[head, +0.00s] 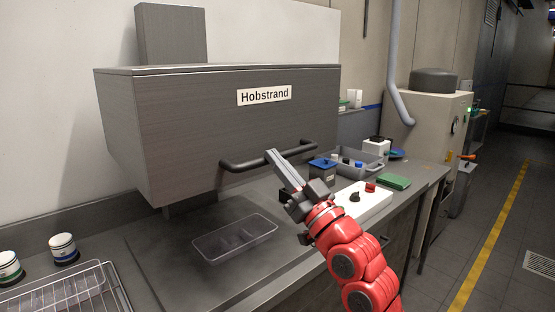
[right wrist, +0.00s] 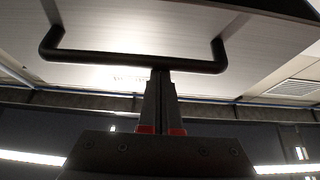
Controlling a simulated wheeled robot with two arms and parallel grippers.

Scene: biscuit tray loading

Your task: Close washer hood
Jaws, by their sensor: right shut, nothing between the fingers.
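The washer hood (head: 215,115) is a grey box labelled "Hobstrand", raised above the counter with an open gap below it. Its black bar handle (head: 240,164) runs along the lower front. My right gripper (head: 270,155) is shut and empty, its fingertips at the handle's middle in the head view. In the right wrist view the shut fingers (right wrist: 159,78) reach up to the handle bar (right wrist: 110,58); I cannot tell whether they touch it. My left gripper is not in view.
A wire rack (head: 75,295) and two striped jars (head: 63,248) stand at the front left. A white control box (head: 360,203) with a black knob and red button, a grey bin (head: 362,158) and a green item (head: 395,182) lie right of the hood.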

